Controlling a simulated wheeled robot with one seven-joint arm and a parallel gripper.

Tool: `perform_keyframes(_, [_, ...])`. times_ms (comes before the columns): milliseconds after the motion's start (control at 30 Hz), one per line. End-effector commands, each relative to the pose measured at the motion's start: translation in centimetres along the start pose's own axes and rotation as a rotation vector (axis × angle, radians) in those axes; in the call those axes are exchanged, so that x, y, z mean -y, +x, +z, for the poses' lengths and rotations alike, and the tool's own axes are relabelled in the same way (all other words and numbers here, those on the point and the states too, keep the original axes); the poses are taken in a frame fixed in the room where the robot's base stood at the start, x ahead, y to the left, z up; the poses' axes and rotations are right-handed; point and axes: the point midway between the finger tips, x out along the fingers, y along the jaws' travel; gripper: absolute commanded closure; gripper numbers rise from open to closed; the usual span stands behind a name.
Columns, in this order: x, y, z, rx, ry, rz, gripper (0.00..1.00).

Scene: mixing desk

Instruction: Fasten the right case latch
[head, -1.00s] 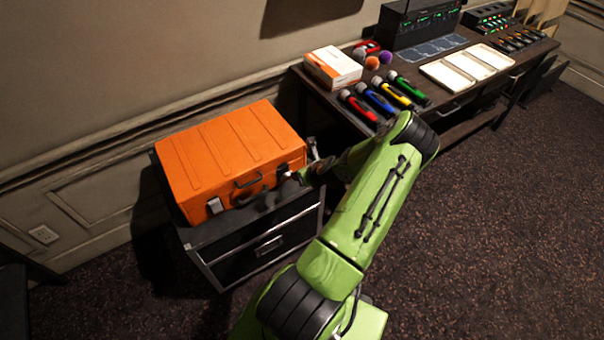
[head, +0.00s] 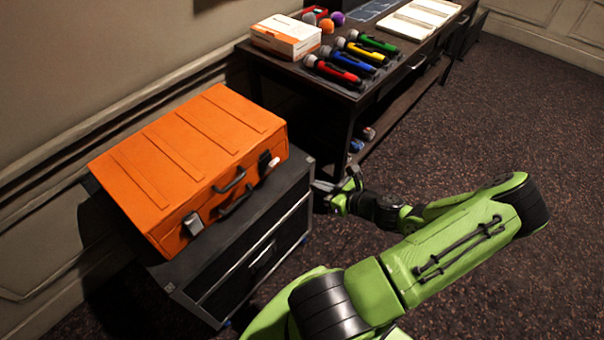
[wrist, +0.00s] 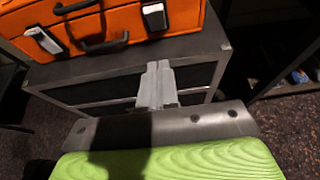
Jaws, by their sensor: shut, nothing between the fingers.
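The closed orange case (head: 190,150) lies on a black cabinet, with its handle (head: 230,182) on the front face. The right case latch (head: 266,163) is at the front right, dark with a pale piece; it also shows in the wrist view (wrist: 154,17). The left latch (head: 194,224) is silver and shows in the wrist view (wrist: 45,40) too. I cannot tell whether the right latch is fully fastened. My gripper (head: 318,187) is right of the cabinet, apart from the case. In the wrist view my gripper (wrist: 158,72) is shut and empty, below the right latch.
The black cabinet (head: 225,285) has metal edges and a front drawer. A dark desk (head: 300,85) behind it holds a white-orange box (head: 286,38), several coloured microphones and pale trays (head: 420,20). The carpet (head: 480,120) at right is open.

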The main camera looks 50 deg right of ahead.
Motion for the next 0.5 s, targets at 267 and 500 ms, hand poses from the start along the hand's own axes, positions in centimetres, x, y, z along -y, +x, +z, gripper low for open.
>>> perform_keyframes(267, [-0.1, 4.9, 0.0, 0.001, -0.002, 0.005, 1.00])
perform_keyframes(500, [-0.1, 10.2, -0.1, 0.000, -0.001, 0.003, 1.00])
